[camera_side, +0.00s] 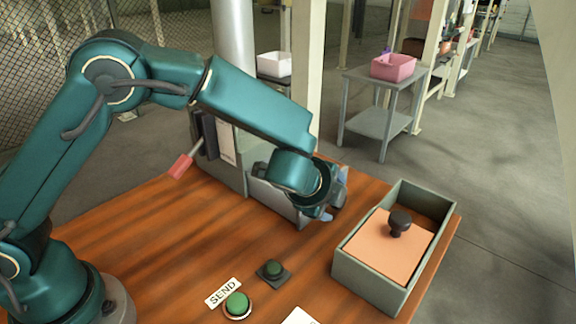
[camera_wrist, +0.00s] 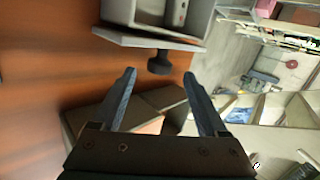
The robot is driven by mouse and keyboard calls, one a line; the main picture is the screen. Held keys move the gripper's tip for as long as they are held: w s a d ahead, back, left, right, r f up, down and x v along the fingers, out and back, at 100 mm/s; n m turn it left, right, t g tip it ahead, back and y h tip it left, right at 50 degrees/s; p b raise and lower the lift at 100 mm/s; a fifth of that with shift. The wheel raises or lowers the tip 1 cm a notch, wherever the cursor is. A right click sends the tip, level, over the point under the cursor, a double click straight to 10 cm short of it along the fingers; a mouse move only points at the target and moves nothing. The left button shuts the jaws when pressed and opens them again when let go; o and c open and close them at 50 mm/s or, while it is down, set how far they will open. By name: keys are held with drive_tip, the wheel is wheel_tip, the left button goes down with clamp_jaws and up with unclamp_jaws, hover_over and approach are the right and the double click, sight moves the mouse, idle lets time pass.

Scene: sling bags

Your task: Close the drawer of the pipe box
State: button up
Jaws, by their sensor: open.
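The pipe box appears to be the grey box (camera_side: 229,172) at the back of the table. Its grey drawer (camera_side: 275,203) stands pulled out to the right, partly hidden behind my arm. In the wrist view the drawer front (camera_wrist: 125,37) is at the top, with a dark round knob (camera_wrist: 160,63) sticking out of it. Part of the drawer's inside shows beyond it, with a light grey piece in it. My gripper (camera_side: 337,195) is open beside the drawer's front end. In the wrist view my gripper (camera_wrist: 159,75) has its fingers apart, with the knob between and just beyond the tips.
An open grey box (camera_side: 372,284) with an orange panel (camera_side: 385,250) and a black knob (camera_side: 399,222) stands at the table's right edge. A red-handled lever (camera_side: 181,165) sticks out of the pipe box.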

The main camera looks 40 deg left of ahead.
drive_tip(key=shift+x, duration=1.95)
clamp_jaws()
